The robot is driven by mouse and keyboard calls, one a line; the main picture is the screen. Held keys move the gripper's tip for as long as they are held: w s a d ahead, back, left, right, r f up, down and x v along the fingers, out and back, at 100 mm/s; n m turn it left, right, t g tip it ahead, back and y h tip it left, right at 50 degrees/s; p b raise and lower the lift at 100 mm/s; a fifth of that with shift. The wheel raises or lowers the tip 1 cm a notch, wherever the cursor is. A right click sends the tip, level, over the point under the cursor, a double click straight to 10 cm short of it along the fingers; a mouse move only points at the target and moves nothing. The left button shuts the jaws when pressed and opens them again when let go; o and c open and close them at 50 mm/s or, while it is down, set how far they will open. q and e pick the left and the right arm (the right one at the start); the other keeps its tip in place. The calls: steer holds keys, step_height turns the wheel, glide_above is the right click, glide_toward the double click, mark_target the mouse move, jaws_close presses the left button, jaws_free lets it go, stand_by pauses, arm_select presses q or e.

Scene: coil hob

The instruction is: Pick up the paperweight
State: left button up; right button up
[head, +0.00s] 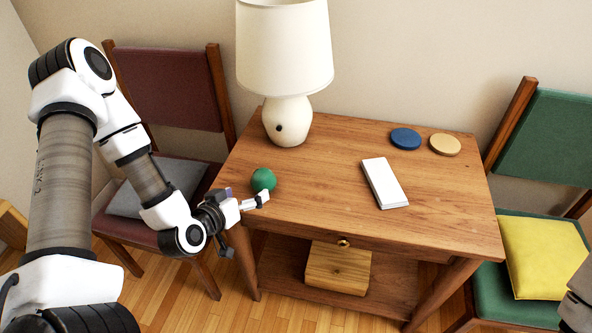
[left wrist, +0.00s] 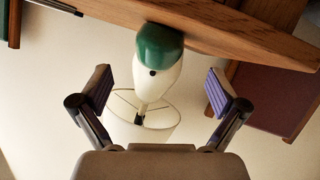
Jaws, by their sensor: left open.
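The paperweight looks to be a green rounded object (head: 263,180) near the left edge of the wooden side table. In the left wrist view the green paperweight (left wrist: 160,46) shows at the upper middle, against the table, with the lamp behind it. My left gripper (head: 246,219) is at the table's left front corner, just in front of the paperweight. Its two fingers are spread wide with nothing between them, and the paperweight lies beyond the fingertips. Only a piece of my right arm shows at the lower right edge; its gripper is not visible.
A white lamp (head: 287,121) stands behind the paperweight on the table (head: 320,190). A white slab (head: 384,183), a blue disc (head: 405,139) and a tan disc (head: 445,145) lie further right. A wooden box (head: 338,268) sits on the lower shelf. Chairs flank the table.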

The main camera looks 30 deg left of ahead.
mark_target(257, 183)
arm_select(q)
steer(key=shift+a+r, duration=0.2)
steer(key=shift+a, duration=0.1)
steer(key=shift+d+r+t+b, duration=0.15)
steer(key=shift+t+b, duration=0.15)
steer(key=shift+b, duration=0.25)
steer(key=b+x, duration=0.1)
steer(key=x, duration=0.6)
steer(key=shift+d, duration=0.1)
arm_select(e)
steer(key=f, duration=0.2)
steer(key=shift+s+f, duration=0.3)
steer(key=shift+s, duration=0.05)
arm_select(q)
steer(key=c, duration=1.6)
steer(key=shift+c, duration=0.2)
